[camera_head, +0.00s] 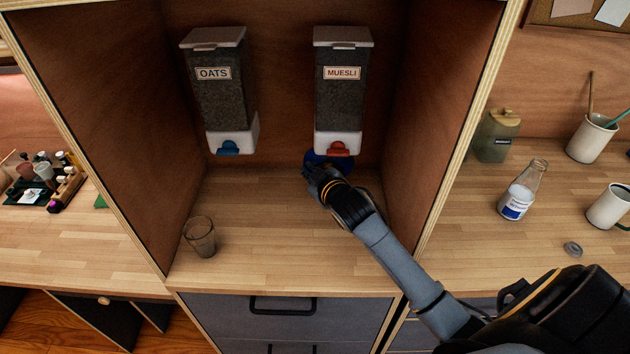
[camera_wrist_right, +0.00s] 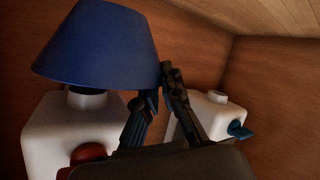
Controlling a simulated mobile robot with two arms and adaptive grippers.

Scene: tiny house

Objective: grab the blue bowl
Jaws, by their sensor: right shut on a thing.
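The blue bowl (camera_head: 340,162) is below the muesli dispenser (camera_head: 336,90) in the wooden alcove, mostly hidden behind my right gripper in the head view. My right gripper (camera_head: 314,172) reaches in from the lower right and is shut on the bowl's left side. In the right wrist view the blue bowl (camera_wrist_right: 98,45) fills the upper left. The fingers of my right gripper (camera_wrist_right: 160,90) pinch its rim there. My left gripper is not in view.
An oats dispenser (camera_head: 219,90) hangs to the left of the muesli one. A clear glass (camera_head: 200,236) stands at the alcove's front left. Side walls close in the alcove. A milk bottle (camera_head: 522,190) and a white mug (camera_head: 609,206) stand right of it. The alcove's middle counter is clear.

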